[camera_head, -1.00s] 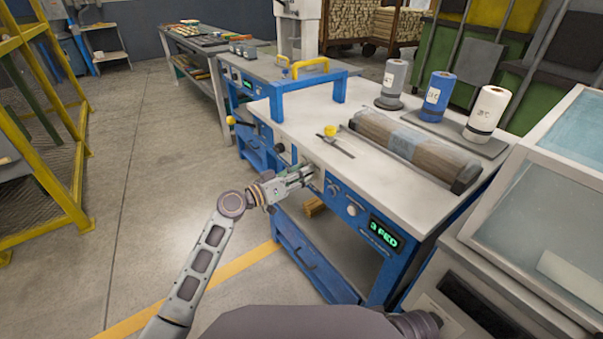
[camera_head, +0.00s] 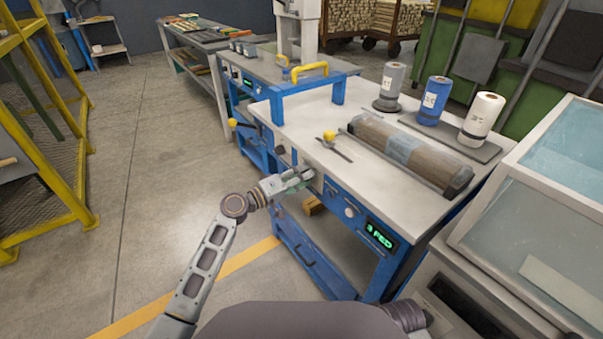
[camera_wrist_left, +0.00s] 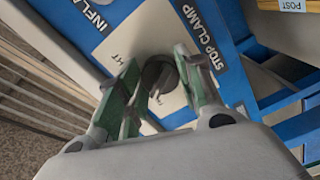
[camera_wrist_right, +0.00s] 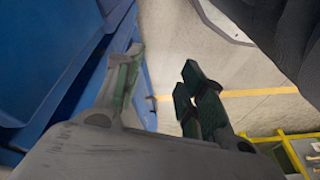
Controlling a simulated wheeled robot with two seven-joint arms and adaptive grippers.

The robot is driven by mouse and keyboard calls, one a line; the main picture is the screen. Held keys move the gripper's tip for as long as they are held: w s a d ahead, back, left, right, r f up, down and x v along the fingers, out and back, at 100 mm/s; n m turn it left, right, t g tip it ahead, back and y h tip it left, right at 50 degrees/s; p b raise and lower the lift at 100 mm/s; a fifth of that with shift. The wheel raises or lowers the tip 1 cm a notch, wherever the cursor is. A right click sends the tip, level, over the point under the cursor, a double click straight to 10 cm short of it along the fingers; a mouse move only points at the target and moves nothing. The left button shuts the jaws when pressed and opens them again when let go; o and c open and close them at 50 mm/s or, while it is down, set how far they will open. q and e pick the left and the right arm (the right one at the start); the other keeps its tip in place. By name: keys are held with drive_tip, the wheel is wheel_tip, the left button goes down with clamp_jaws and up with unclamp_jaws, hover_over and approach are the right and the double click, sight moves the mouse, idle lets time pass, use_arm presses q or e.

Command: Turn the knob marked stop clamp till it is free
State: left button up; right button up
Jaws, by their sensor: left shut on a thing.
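The stop clamp knob (camera_wrist_left: 157,75) is small, round and dark, on a white plate (camera_wrist_left: 150,38) fixed to a blue panel. The STOP CLAMP label (camera_wrist_left: 201,38) is beside it. My left gripper (camera_wrist_left: 158,66) is shut on the knob, one green-padded finger on each side, hiding part of it and most of the plate's lettering. In the head view my left gripper (camera_head: 305,180) is at the front panel of the blue bench (camera_head: 322,205), and the knob is hidden there. My right gripper (camera_wrist_right: 163,62) is open and empty beside a blue surface.
A green-lit display (camera_head: 381,236) and a white knob (camera_head: 349,212) sit right of my left gripper on the panel. A yellow-knobbed lever (camera_head: 232,122) juts out farther left. The bench top holds a wrapped roll (camera_head: 405,150). Open floor lies left.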

use_arm(q)
drive_tip(key=shift+o, duration=0.2)
drive_tip(key=shift+n+p, duration=0.8)
drive_tip(key=shift+n, duration=0.7)
use_arm(e)
drive_tip(key=shift+s+d+f, duration=0.15)
drive_tip(key=shift+f, duration=0.5)
drive_tip(key=shift+s+d+f, duration=0.1)
drive_tip(key=shift+d+f, duration=0.05)
drive_tip(key=shift+f, duration=0.45)
use_arm(q)
drive_tip(key=shift+c, duration=0.2)
drive_tip(key=o, duration=1)
drive_tip(key=shift+o, duration=0.2)
use_arm(e)
drive_tip(key=shift+f, duration=0.1)
use_arm(q)
drive_tip(key=v, duration=1.2)
